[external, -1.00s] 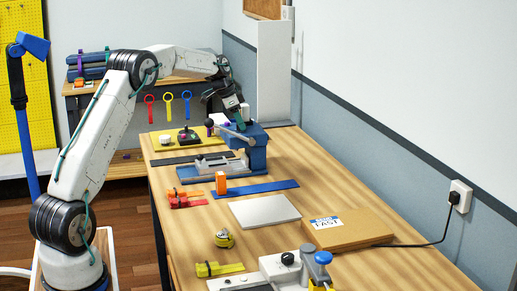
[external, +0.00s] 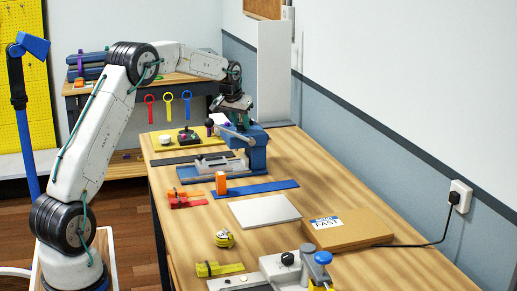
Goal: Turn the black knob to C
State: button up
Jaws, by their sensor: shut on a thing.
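My gripper (external: 240,119) points down at the top of the blue machine (external: 256,152) at the far end of the bench. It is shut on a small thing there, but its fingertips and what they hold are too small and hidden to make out. No black knob is visible at that spot. A black knob (external: 288,258) shows on top of the grey-and-white machine (external: 275,270) at the near end, well away from my gripper. No letter marks can be read on either machine.
A dark-knobbed piece (external: 188,135) stands on a yellow mat (external: 214,139) left of the blue machine.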

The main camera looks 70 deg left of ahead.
jog(key=n+g, duration=0.1)
jog(key=n, duration=0.2)
jog(key=n+g+y, duration=0.1)
jog(key=n, duration=0.2)
jog(key=shift+w+d, duration=0.1)
jog(key=shift+w, duration=0.1)
jog(key=n+g, duration=0.1)
jog(key=n, duration=0.2)
jog(key=n+g, duration=0.1)
jog(key=n, duration=0.2)
jog(key=shift+w+n+g, duration=0.15)
jog(key=shift+n+g, duration=0.15)
jog(key=o, duration=1)
jog(key=shift+c, duration=0.2)
jog(key=v, duration=0.7)
jog(key=shift+d+r, duration=0.25)
jog(key=shift+r, duration=0.05)
